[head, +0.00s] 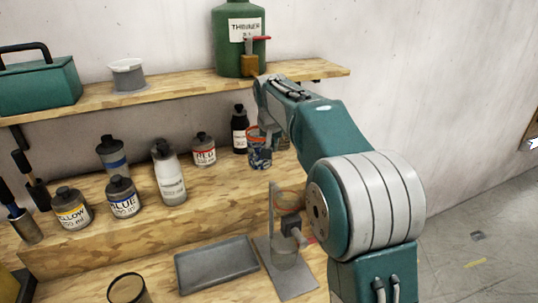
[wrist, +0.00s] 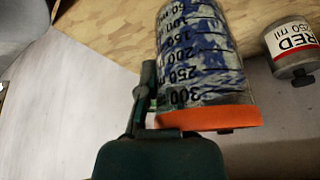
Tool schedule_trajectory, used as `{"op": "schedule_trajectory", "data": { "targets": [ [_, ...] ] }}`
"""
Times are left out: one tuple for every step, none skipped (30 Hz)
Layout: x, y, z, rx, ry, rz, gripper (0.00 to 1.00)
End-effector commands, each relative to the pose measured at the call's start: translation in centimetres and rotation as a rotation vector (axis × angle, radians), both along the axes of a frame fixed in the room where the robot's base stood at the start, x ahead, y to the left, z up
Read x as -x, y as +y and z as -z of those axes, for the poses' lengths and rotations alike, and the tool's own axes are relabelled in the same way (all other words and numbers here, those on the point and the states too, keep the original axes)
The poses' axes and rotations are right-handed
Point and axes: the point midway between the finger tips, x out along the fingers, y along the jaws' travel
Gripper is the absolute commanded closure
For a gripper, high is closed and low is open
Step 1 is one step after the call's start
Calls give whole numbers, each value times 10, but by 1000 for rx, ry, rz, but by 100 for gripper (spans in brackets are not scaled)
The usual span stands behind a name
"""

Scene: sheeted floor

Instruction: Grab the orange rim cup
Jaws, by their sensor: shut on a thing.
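The orange rim cup (head: 261,157) is a clear measuring cup smeared with blue and grey paint. In the head view it is upright at the right end of the lower wooden step, below my gripper (head: 266,124). In the wrist view the cup (wrist: 205,60) appears upside down, with its volume marks and orange rim clear. My gripper (wrist: 148,95) is shut on the cup near its rim. One finger shows beside the cup wall; the other is hidden. I cannot tell whether the cup's base touches the wood.
A red-label bottle (head: 204,150) and a black bottle (head: 240,130) stand close left of the cup. The upper shelf (head: 180,92) holds a green thinner jug (head: 238,40). Below is a stand (head: 272,235) with another orange-ringed part (head: 289,199). A grey tray (head: 217,265) lies nearby.

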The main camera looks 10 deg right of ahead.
Motion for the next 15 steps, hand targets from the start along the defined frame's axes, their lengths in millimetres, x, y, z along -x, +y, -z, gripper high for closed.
{"op": "schedule_trajectory", "data": {
  "targets": [
    [8, 0, -11, 0, -3, 0, 100],
    [12, 0, -16, 0, -4, 0, 100],
    [17, 0, -23, -1, -4, -1, 100],
    [22, 0, -28, 0, -5, -1, 100],
    [27, 0, -33, 0, -3, 0, 100],
    [33, -1, -38, 0, -3, 0, 100],
    [38, -1, -40, 0, -2, 0, 100],
    [44, -1, -42, 0, -2, 0, 100],
    [50, -1, -44, 0, -2, 0, 100],
    [56, -1, -47, 0, -2, 0, 100],
    [61, -1, -49, 0, -2, 0, 100],
    [68, -1, -52, 0, -2, 0, 100],
    [72, -1, -54, 0, -2, 0, 100],
    [77, -1, -56, 0, -2, 0, 100],
    [83, -1, -59, 0, -2, 0, 100]
  ]
}}
